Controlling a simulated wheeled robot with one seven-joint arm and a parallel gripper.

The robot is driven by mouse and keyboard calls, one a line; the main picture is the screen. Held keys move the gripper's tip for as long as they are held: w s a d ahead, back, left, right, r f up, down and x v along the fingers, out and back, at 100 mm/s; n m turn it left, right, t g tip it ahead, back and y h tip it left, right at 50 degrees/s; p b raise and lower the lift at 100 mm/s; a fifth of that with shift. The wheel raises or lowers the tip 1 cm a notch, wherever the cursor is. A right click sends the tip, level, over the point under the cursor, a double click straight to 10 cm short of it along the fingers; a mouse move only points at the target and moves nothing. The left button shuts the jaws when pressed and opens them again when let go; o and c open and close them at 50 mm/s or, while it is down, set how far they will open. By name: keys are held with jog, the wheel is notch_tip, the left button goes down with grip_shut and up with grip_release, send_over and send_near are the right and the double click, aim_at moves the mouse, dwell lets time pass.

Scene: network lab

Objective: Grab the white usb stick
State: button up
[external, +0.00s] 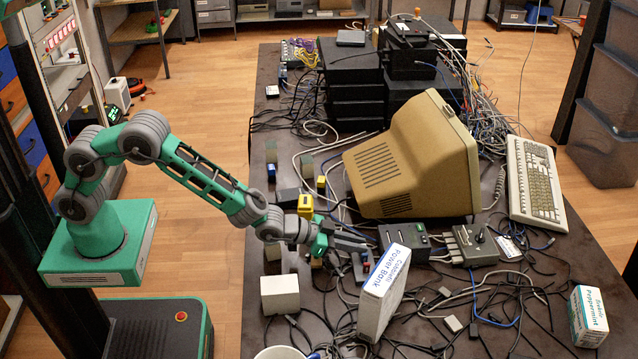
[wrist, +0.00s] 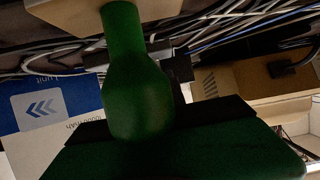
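I cannot pick out the white usb stick with certainty. My gripper (external: 352,242) is low over the table, left of the power bank box and in front of the old monitor, apart from both pale pieces. Its dark fingers point right. Their gap is not clear. In the wrist view, green parts of my own arm cover the middle, and no usb stick shows there.
The power bank box (external: 384,295) stands upright close to my gripper; it also shows in the wrist view (wrist: 45,107). A beige monitor (external: 415,160), dark switch boxes (external: 405,240) and tangled cables crowd the table. A white block (external: 280,294) stands front left. A peppermint box (external: 588,316) is far right.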

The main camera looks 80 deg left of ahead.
jog(key=shift+x, duration=0.9)
jog(key=shift+r, duration=0.2)
grip_shut()
jog(key=shift+r, duration=0.1)
